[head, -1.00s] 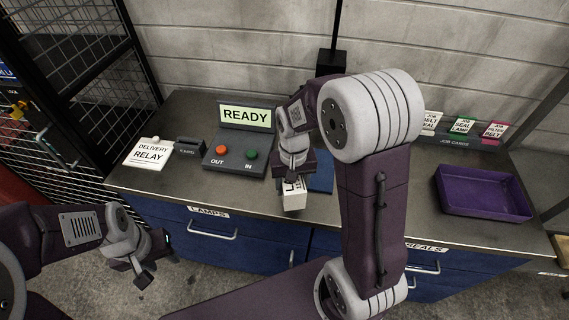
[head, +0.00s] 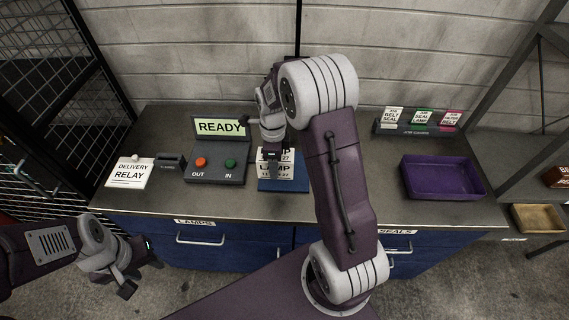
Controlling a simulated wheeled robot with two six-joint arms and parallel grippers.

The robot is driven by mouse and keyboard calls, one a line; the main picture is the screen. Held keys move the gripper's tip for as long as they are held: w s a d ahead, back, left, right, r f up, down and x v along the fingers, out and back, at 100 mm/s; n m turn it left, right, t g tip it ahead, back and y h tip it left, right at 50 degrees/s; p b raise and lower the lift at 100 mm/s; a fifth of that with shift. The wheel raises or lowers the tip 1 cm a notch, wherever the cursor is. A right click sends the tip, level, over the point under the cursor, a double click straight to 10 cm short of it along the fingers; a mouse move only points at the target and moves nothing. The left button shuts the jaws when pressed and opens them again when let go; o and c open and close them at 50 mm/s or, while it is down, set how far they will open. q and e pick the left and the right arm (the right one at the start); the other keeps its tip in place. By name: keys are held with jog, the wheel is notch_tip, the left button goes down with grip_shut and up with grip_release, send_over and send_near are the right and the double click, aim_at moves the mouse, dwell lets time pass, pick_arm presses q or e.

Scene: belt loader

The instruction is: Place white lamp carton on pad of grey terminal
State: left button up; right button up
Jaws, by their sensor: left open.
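The white lamp carton (head: 284,171), lettered LAMP, is at the blue pad (head: 290,187), right of the grey terminal (head: 216,176). It looks upright and over the pad; I cannot tell if its base touches. My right gripper (head: 272,158) is at the carton, overlapping its left part. Its fingers are partly hidden, so its grip is unclear. The terminal has a green READY screen (head: 219,127), a red OUT button (head: 201,162) and a green IN button (head: 230,163). My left gripper (head: 137,280) is open and empty, low in front of the cabinet.
A DELIVERY RELAY sign (head: 130,172) lies left of the terminal. A purple tray (head: 443,190) and a job cards rack (head: 416,130) stand on the right of the counter (head: 350,200). Blue drawers (head: 200,235) are below. A tan bin (head: 538,218) is at the far right.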

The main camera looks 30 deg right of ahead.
jog(key=w+d+f, duration=0.1)
jog(key=d, duration=0.1)
jog(key=w+d+f+p, duration=0.1)
jog(key=w+d+f, duration=0.3)
jog(key=shift+w+d, duration=0.1)
jog(key=shift+d, duration=0.15)
notch_tip(320, 180, down, 4)
jog(key=shift+a+r+p, duration=0.1)
jog(key=shift+r+p, duration=0.1)
jog(key=shift+p, duration=0.6)
jog(key=shift+f, duration=0.3)
jog(key=o, duration=1.5)
